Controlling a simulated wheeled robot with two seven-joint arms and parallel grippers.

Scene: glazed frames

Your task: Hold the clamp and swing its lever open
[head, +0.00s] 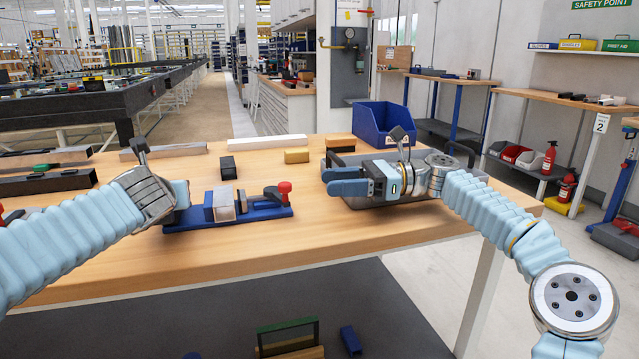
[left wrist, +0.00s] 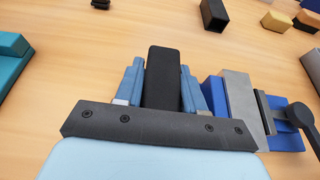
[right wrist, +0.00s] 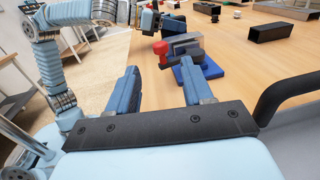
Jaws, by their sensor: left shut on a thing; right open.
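The clamp has a blue base (head: 190,220) on the bench, with blue and grey blocks on it and a lever with a red knob (head: 285,187) at its right end. The knob also shows in the right wrist view (right wrist: 160,47). My left gripper (head: 183,194) is at the clamp's left end. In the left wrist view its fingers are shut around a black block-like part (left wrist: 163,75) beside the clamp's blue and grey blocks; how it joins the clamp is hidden. The dark lever arm (left wrist: 301,115) shows at right. My right gripper (head: 328,182) is open and empty, right of the knob.
A grey tray (head: 424,193) lies under my right gripper, with a blue bin (head: 372,128) behind it. A black block (head: 228,167), a yellowish block (head: 297,156) and a pale bar (head: 268,142) lie behind the clamp. The bench front is clear.

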